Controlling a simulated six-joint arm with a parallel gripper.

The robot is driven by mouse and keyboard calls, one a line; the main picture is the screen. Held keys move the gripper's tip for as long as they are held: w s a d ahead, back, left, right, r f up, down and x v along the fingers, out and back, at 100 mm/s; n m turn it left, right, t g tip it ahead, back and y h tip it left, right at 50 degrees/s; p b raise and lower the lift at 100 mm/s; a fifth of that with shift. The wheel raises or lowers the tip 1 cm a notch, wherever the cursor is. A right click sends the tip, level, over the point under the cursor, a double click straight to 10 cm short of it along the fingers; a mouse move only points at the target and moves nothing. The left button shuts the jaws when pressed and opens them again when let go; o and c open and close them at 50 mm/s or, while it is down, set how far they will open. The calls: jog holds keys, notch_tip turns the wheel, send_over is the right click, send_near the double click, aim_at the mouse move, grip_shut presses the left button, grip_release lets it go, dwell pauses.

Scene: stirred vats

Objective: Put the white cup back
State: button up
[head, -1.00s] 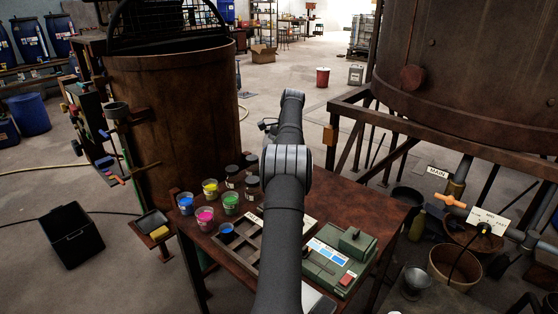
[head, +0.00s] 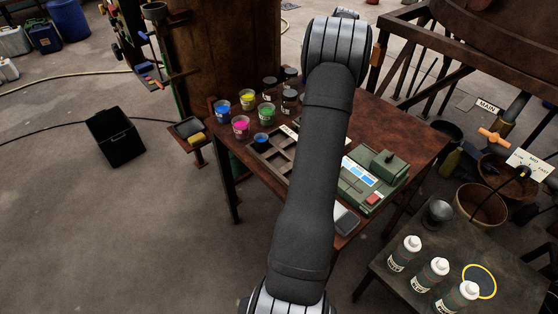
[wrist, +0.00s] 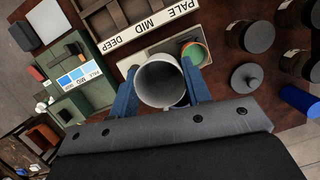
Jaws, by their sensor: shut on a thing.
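In the wrist view my gripper (wrist: 160,95) is shut on the white cup (wrist: 163,82), with one blue finger on each side of it. I look into the cup's open mouth. The cup is over or beside a pale panel (wrist: 150,52); whether it touches the panel I cannot tell. A round container with green and orange inside (wrist: 194,52) sits just beyond the cup's right rim. In the head view my arm hides my gripper and the white cup.
The compartment tray (wrist: 128,39), marked PALE, MID and DEEP, lies beyond the cup. A green device (head: 373,182) stands to its right in the head view. Dark lidded jars (wrist: 256,32) crowd the wrist view's right. Small paint cups (head: 241,125) stand at the table's left.

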jog(key=s+a+f, duration=0.1)
jog(key=s+f, duration=0.1)
jog(key=s, duration=0.8)
jog(key=s+a+f, duration=0.1)
jog(key=s+f, duration=0.2)
jog(key=s, duration=0.6)
jog(key=w+a+f, duration=0.1)
jog(key=a+f, duration=0.1)
jog(key=a, duration=0.1)
jog(key=w+a+f, duration=0.1)
jog(key=a+f, duration=0.1)
jog(key=a, duration=0.2)
jog(key=w+a+f, duration=0.2)
jog(key=a, duration=0.1)
jog(key=shift+a+f, duration=0.15)
jog(key=shift+f, duration=0.15)
jog(key=shift+w+f, duration=0.1)
jog(key=shift+f, duration=1.9)
jog(key=shift+f, duration=0.1)
jog(key=o, duration=0.6)
jog(key=shift+f, duration=0.1)
jog(key=shift+c, duration=0.2)
jog(key=o, duration=0.4)
jog(key=shift+o, duration=0.2)
